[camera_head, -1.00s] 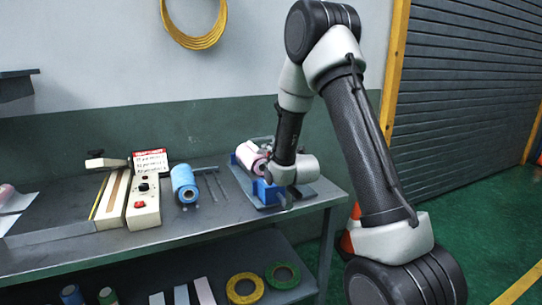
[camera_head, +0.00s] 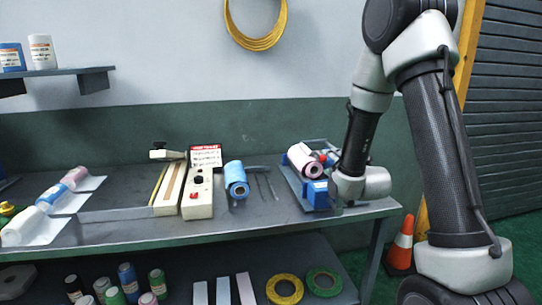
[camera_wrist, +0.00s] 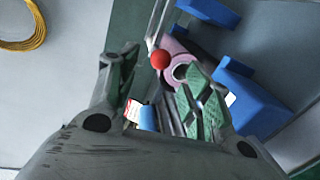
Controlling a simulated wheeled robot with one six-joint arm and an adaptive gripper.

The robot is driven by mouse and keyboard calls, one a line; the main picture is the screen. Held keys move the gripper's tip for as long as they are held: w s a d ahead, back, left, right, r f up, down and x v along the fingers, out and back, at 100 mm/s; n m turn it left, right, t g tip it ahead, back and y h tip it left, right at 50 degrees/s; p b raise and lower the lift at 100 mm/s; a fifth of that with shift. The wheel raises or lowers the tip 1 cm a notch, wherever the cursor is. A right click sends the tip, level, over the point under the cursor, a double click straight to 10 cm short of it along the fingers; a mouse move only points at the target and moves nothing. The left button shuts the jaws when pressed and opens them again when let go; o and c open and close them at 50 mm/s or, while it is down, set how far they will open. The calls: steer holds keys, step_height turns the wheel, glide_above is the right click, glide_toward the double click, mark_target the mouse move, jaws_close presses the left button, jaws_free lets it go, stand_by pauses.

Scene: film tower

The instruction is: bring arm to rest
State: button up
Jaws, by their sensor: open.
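My gripper (camera_wrist: 165,92) is open in the wrist view, its two fingers spread apart with nothing held between them. The pink film roll (camera_wrist: 178,62) with a red ball knob (camera_wrist: 160,59) and a blue holder (camera_wrist: 255,95) lie beyond the fingertips. In the head view my arm rises at the right, and its wrist hangs at the right end of the workbench (camera_head: 130,231). There the pink roll (camera_head: 304,160) sits on its tray with the blue block (camera_head: 318,194), just left of my wrist. The fingers are hidden in the head view.
A blue roll (camera_head: 236,178) and a cream sealer (camera_head: 198,193) stand mid-bench. Film rolls on white sheets (camera_head: 50,193) lie at the left. Tape rings and bottles fill the lower shelf. An orange cone (camera_head: 402,243) stands right of the bench. A yellow coil (camera_head: 255,25) hangs on the wall.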

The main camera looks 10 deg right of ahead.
steer(key=shift+s+r+m, duration=0.15)
steer(key=shift+r+m, duration=0.15)
steer(key=shift+r, duration=0.15)
steer(key=s+r+m+g, duration=0.3)
steer(key=s+m, duration=0.3)
steer(key=s, duration=0.6)
steer(key=s+r+m+g, duration=0.3)
steer(key=s+m+g, duration=0.2)
steer(key=s, duration=0.8)
steer(key=s+r+m+g, duration=0.3)
steer(key=s+m, duration=0.4)
steer(key=s, duration=0.5)
steer(key=shift+s+d+r+m+g, duration=0.15)
steer(key=shift+s+d+m+g, duration=0.2)
steer(key=shift+d+m+g, duration=0.1)
